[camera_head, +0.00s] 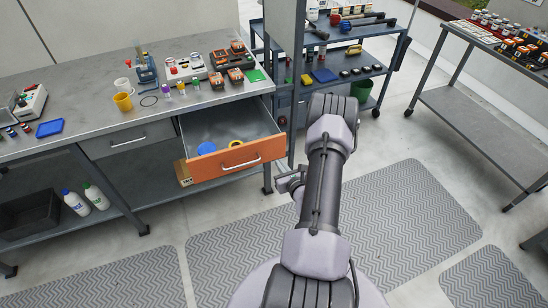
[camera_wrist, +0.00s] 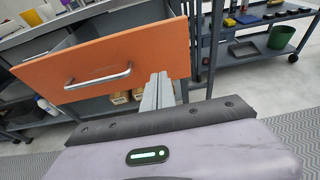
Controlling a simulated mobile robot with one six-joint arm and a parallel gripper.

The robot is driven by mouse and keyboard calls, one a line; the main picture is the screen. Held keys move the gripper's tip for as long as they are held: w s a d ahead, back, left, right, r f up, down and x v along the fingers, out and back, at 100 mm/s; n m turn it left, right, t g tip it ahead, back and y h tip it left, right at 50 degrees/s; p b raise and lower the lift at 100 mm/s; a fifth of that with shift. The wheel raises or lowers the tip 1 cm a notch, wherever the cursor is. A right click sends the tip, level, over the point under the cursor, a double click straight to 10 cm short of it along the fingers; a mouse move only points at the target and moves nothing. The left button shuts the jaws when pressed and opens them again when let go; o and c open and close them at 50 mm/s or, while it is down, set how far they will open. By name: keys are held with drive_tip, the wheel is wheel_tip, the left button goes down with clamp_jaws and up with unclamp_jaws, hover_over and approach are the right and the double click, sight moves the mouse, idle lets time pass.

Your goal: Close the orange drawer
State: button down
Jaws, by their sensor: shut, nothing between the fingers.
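The orange drawer (camera_head: 236,158) is pulled out from under the grey workbench (camera_head: 76,80) in the head view. In the wrist view the orange front (camera_wrist: 110,58) and the handle (camera_wrist: 98,78) fill the left and middle. My gripper (camera_wrist: 160,76) is shut and empty, its fingertips in front of the lower right part of the drawer front. I cannot tell whether they touch it. In the head view my arm hides part of the gripper.
A closed grey drawer (camera_head: 128,141) is left of the orange one. Cups, a yellow mug (camera_head: 123,101) and orange-black devices stand on the workbench. A blue-grey shelf cart (camera_head: 340,75) stands behind my arm. Patterned mats (camera_head: 240,245) cover the floor.

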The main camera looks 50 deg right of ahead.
sight(271, 150)
drive_tip(key=x, duration=0.1)
drive_tip(key=b+x, duration=0.1)
drive_tip(key=x, duration=0.2)
drive_tip(key=shift+w+d+r, duration=0.2)
drive_tip(key=shift+w, duration=0.2)
drive_tip(key=shift+w+d+r+b, duration=0.1)
drive_tip(key=shift+w+d+b, duration=0.2)
drive_tip(key=shift+w, duration=0.3)
